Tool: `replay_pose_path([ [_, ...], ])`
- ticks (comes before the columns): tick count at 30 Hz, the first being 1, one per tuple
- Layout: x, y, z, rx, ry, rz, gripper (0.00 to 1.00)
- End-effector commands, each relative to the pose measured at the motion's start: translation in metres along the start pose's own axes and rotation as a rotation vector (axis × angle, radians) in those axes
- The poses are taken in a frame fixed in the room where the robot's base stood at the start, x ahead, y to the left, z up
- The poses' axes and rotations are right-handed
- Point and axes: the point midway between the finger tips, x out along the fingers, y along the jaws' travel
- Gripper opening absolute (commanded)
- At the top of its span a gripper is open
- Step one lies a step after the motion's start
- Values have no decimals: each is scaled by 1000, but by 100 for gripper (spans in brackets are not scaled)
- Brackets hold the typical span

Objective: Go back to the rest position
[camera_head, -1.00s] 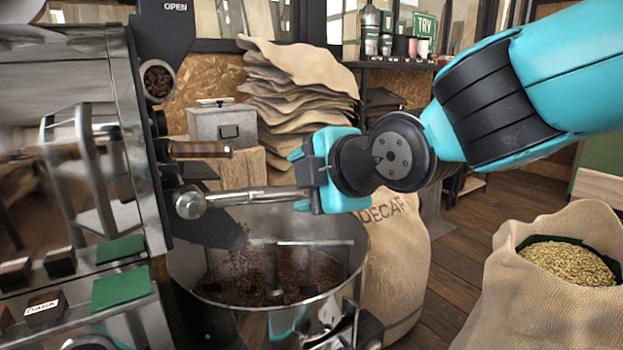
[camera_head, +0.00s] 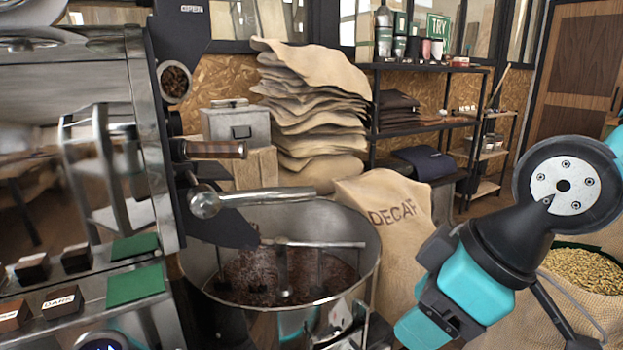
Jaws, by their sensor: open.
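My gripper (camera_head: 424,328) is at the lower right of the head view, pointing down and to the left, with its teal and black body in front of the sack marked DECAF. It is open and I see nothing held in it. My arm comes in from the right edge. The roaster's metal lever (camera_head: 262,198) sticks out to the right over the round cooling pan (camera_head: 372,262). My gripper is apart from the lever, to the right of it and lower.
The pan holds dark roasted beans (camera_head: 255,275). The DECAF sack (camera_head: 385,215) stands behind my gripper. An open sack of pale beans (camera_head: 585,270) is at the right, partly behind my arm. The roaster body (camera_head: 150,190) fills the left. A shelf (camera_head: 440,127) stands at the back.

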Motion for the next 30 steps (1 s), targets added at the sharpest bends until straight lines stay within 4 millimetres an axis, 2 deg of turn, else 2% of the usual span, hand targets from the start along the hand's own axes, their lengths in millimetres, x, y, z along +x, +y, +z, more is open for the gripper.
replay_pose_path([
  [1, -3, -8, 17, 103, -47, -35, 59],
  [3, -8, -21, 39, 243, -120, -81, 59],
  [5, -12, -33, 57, 356, -184, -114, 59],
  [6, -21, -39, 61, 407, -216, -127, 59],
  [7, -33, -38, 51, 396, -210, -125, 59],
  [18, -118, -42, 6, 389, -206, -123, 59],
  [21, -135, -43, -3, 388, -206, -123, 59],
  [25, -142, -43, -8, 388, -206, -123, 59],
  [30, -141, -43, -7, 388, -206, -123, 59],
])
